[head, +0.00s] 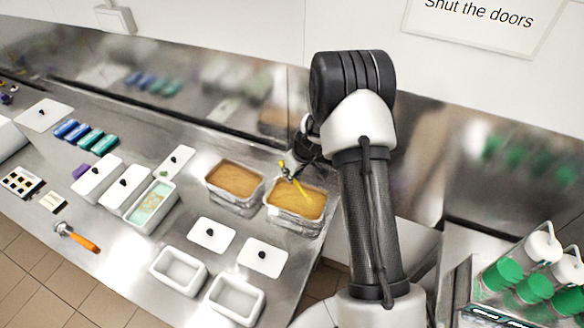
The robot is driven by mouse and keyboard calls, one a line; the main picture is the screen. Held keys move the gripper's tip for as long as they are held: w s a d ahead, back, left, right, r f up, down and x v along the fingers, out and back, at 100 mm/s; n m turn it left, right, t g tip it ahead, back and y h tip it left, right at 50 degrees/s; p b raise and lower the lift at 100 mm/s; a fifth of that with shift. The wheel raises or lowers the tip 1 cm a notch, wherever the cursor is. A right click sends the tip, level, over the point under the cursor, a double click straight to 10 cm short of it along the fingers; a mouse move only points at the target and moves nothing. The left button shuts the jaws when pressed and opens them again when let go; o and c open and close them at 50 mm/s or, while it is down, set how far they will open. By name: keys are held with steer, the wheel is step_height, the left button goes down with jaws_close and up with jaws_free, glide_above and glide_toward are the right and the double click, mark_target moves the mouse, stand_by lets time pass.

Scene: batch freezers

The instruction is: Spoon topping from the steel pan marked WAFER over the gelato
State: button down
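Two steel pans of golden-brown topping stand side by side on the counter: the left pan (236,204) and the right pan (290,222). I cannot read a WAFER mark on either. My gripper (291,172) is over the back of the right pan, partly hidden by my arm, and appears shut on a yellow spoon (303,189). The spoon slants down to the topping in the right pan; its tip seems to touch or enter it. The gelato (149,203) is pale green with yellowish patches, in an open white tub (137,221) left of the pans.
Empty white tubs (179,286) (236,316) stand at the front edge. White lids with black knobs (211,233) (262,256) lie before the pans. Covered tubs (98,178) stand left of the gelato.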

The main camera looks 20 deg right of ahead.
steer(key=shift+w+r+g+p, duration=0.3)
steer(key=shift+w+p, duration=0.3)
steer(key=shift+p, duration=2.9)
steer(key=p, duration=0.7)
steer(key=shift+a+p, duration=0.2)
steer(key=shift+p, duration=0.1)
steer(key=shift+w+a+g+p, duration=0.35)
steer(key=shift+w+g+p, duration=0.15)
steer(key=shift+p, duration=0.3)
steer(key=shift+w+g+h+p, duration=0.15)
steer(key=shift+g+h+p, duration=0.15)
steer(key=shift+p, duration=0.1)
steer(key=shift+d+f, duration=0.1)
